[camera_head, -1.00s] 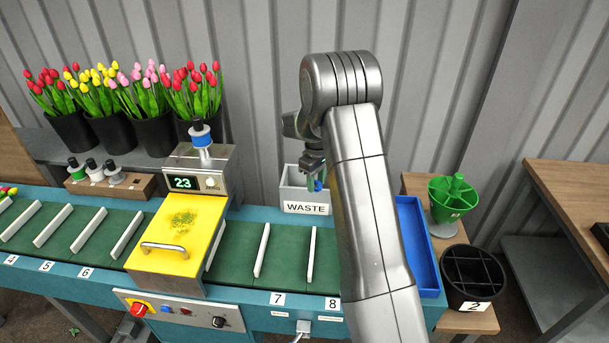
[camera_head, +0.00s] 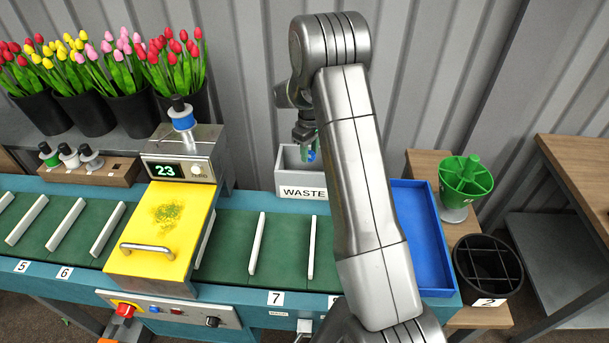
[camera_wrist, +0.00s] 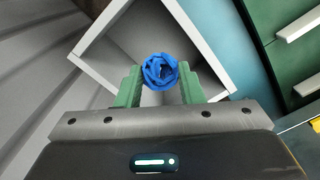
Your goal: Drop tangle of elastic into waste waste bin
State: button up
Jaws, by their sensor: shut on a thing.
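The tangle of elastic (camera_wrist: 160,72) is a blue knotted bundle, held between the green fingertips of my gripper (camera_wrist: 160,86) in the wrist view. In the head view my gripper (camera_head: 309,150) is partly hidden by my arm, and a bit of blue shows at its fingers. The waste bin (camera_head: 301,192) is a pale grey open box labelled WASTE behind the conveyor. In the wrist view its rim and walls (camera_wrist: 95,70) lie below the tangle, which is over the opening. The bin's inside is partly hidden by the gripper and tangle.
A green conveyor with white dividers (camera_head: 256,243) runs in front of the bin. A yellow-lidded machine (camera_head: 160,235) stands to the left, a blue tray (camera_head: 425,240) to the right. Tulip buckets (camera_head: 85,115) stand at the back left, and a corrugated wall is close behind.

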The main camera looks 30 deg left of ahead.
jog(key=shift+f, duration=0.75)
jog(key=o, duration=1)
jog(key=shift+o, duration=0.2)
jog(key=shift+r, duration=0.1)
notch_tip(320, 180, up, 14)
jog(key=b, duration=0.2)
jog(key=shift+b, duration=0.35)
